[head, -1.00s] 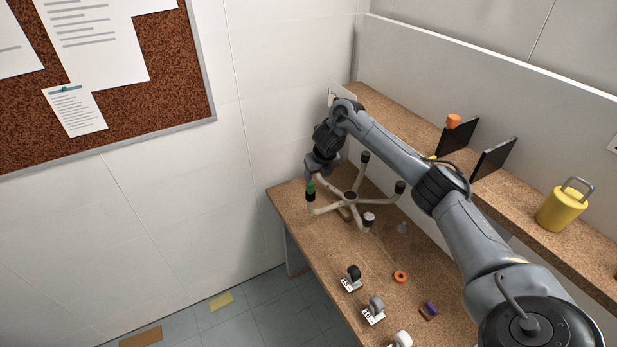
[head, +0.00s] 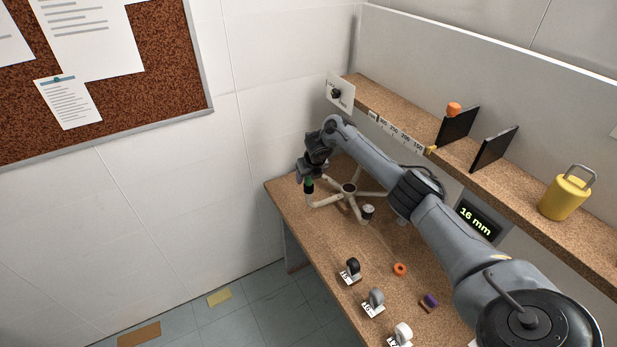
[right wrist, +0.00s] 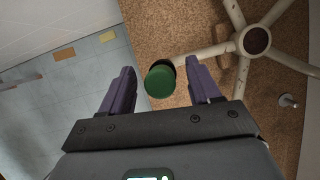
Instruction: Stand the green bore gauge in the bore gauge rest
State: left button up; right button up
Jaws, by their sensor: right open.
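The green bore gauge (head: 309,186) shows a green top over a dark body, upright at the outer end of the near-left leg of the pale five-legged chair base (head: 350,189). In the right wrist view the round green end of the gauge (right wrist: 160,80) lies between the fingers. My right gripper (right wrist: 160,90) is open, one purple finger on each side of the gauge with gaps visible. In the head view the right gripper (head: 308,177) is just above the gauge, its fingers mostly hidden. I cannot pick out the bore gauge rest for certain. My left gripper is not in view.
Labelled black (head: 350,270), grey (head: 373,302) and white (head: 400,335) casters stand on the tabletop (head: 325,255). An orange ring (head: 400,270) and a purple piece (head: 429,300) lie nearby. The shelf (head: 520,210) holds a yellow weight (head: 567,196) and black plates (head: 494,149). A display (head: 478,220) reads 16 mm.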

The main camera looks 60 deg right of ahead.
jog(key=shift+f, duration=0.15)
jog(key=shift+c, duration=0.7)
grip_shut()
jog(key=shift+r+p, duration=0.6)
dwell(0.5)
jog(key=c, duration=0.7)
grip_release()
grip_shut()
